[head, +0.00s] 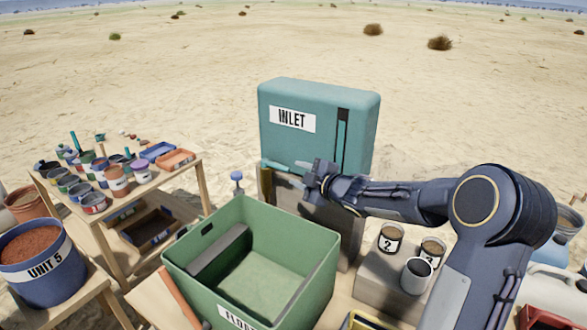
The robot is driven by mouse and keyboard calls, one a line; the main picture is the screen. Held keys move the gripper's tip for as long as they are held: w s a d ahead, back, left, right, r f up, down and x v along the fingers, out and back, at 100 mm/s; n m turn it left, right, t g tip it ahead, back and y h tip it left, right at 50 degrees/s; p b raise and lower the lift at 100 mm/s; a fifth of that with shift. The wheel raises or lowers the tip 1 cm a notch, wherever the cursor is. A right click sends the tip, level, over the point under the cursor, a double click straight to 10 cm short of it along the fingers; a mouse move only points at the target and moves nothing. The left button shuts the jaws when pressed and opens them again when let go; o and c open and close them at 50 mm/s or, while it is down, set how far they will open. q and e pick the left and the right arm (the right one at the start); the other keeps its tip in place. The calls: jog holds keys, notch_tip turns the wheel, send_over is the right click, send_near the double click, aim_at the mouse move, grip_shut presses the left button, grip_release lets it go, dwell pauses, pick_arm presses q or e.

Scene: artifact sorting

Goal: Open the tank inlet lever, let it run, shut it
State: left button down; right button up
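My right gripper (290,166) is low in front of the tank, reaching in from the right and pointing left. Pale teal slim parts show at its tip; I cannot tell whether they are fingers or a lever, nor whether the gripper is open or shut. No lever can be made out for certain. My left gripper is not in view.
A green bin (325,262) stands in front of the tank. A blue knob (237,177) rises behind its left corner. Several paint pots crowd a wooden table (189,172) at left. A blue UNIT 5 bucket (66,281) is nearer. Cups stand on a block (372,281) at right.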

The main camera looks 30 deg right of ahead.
aim_at(288, 171)
jog(key=x, duration=0.7)
jog(key=shift+w+a+p, duration=0.1)
jog(key=shift+w+p, duration=0.05)
jog(key=shift+p, duration=0.15)
grip_shut()
